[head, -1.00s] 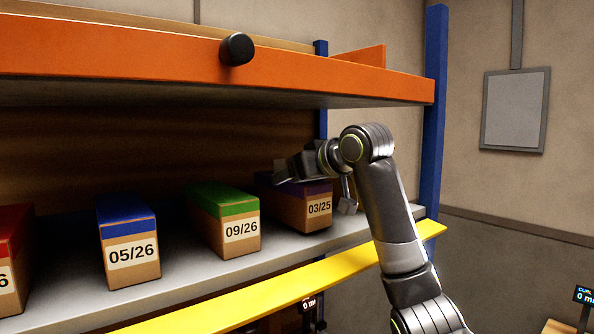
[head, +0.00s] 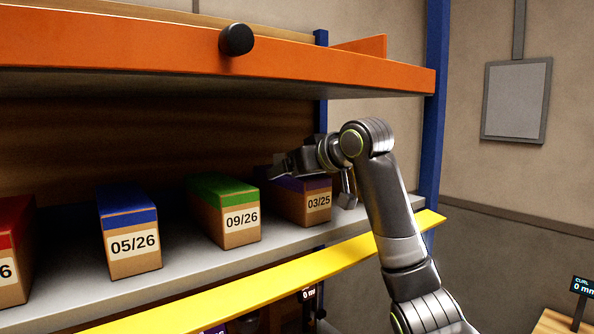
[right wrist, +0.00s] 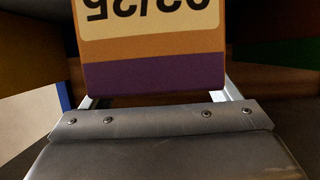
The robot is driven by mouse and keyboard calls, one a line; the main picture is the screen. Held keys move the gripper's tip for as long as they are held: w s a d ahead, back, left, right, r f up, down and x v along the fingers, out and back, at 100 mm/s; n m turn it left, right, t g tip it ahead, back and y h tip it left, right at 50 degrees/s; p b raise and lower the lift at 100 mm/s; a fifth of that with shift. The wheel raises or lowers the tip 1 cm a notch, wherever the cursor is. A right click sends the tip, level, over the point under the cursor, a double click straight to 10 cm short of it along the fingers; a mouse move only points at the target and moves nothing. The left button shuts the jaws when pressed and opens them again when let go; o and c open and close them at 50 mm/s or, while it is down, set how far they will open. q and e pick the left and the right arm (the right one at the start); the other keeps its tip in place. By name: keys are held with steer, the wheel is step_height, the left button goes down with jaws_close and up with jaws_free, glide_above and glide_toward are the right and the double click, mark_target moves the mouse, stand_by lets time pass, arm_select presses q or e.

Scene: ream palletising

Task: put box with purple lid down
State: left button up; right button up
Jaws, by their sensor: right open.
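The box with the purple lid (head: 306,205), labelled 03/25, stands upright on the grey shelf at the right end of a row. My right gripper (head: 313,181) is open over it, its fingers at either side of the lid, and partly hides its top. In the right wrist view the box's purple band (right wrist: 155,76) and upside-down label lie between the fingers of the right gripper (right wrist: 160,96). The gaps there are narrow; I cannot tell whether a finger touches the box. My left gripper is not in view.
The grey shelf (head: 190,268) also holds a green-lid box (head: 226,213), a blue-lid box (head: 130,233) and a red-lid box (head: 12,245). A yellow beam (head: 290,279) runs along its front. An orange beam (head: 330,75) is above, and a blue post (head: 436,130) stands right.

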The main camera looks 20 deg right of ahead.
steer(key=b+v, duration=0.7)
steer(key=v, duration=0.5)
steer(key=shift+r, duration=0.15)
